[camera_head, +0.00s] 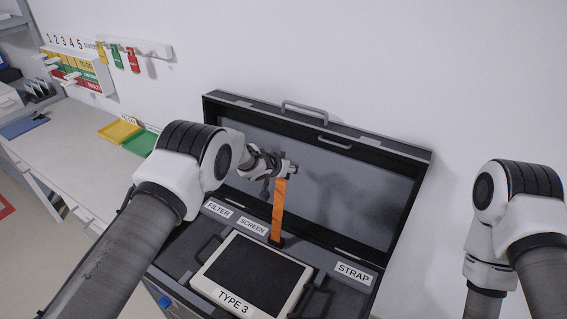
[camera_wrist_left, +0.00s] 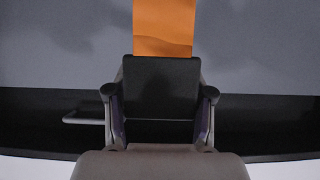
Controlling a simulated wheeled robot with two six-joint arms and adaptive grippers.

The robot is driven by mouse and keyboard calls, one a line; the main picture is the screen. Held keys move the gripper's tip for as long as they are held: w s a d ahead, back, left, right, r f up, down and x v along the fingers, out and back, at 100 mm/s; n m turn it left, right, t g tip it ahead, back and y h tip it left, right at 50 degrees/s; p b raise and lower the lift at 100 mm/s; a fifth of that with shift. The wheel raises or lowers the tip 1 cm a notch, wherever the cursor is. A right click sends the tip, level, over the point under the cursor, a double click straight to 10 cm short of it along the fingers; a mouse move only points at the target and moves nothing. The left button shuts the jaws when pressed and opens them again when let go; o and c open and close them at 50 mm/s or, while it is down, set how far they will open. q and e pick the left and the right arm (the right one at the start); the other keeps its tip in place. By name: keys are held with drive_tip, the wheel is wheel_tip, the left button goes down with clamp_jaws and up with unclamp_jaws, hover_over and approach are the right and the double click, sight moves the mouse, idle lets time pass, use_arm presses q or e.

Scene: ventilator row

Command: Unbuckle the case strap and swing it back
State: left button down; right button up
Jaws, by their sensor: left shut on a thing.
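The orange strap (camera_head: 278,210) stands nearly upright in the open dark case (camera_head: 180,252), rising from a dark base behind the screen panel. My left gripper (camera_head: 284,172) is at its top end, in front of the raised lid. In the left wrist view, my left gripper (camera_wrist_left: 160,102) is shut on the strap's black end piece (camera_wrist_left: 160,85), one finger at each side. The orange band (camera_wrist_left: 164,27) runs away from that piece. The strap label (camera_head: 353,273) is at the case's right, with no strap over it. My right arm shows, but its gripper is out of frame.
A screen panel marked TYPE 3 (camera_head: 252,275) lies in the case. The lid (camera_head: 345,190) stands open near the wall. A yellow tray (camera_head: 119,130) and a green tray (camera_head: 140,142) are on the white bench (camera_head: 75,150) at left.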

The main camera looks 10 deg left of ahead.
use_arm(q)
drive_tip(key=shift+w+d+f+p, duration=0.15)
drive_tip(key=shift+w+d+p, duration=0.1)
drive_tip(key=shift+w, duration=0.25)
drive_tip(key=shift+w+d+f+p, duration=0.1)
drive_tip(key=shift+w+p, duration=0.1)
drive_tip(key=shift+w, duration=0.25)
drive_tip(key=c, duration=0.6)
unclamp_jaws()
drive_tip(key=shift+w, duration=0.1)
drive_tip(key=shift+o, duration=1)
drive_tip(key=shift+w+d+f, duration=0.1)
drive_tip(key=v, duration=1.1)
drive_tip(key=shift+r, duration=0.2)
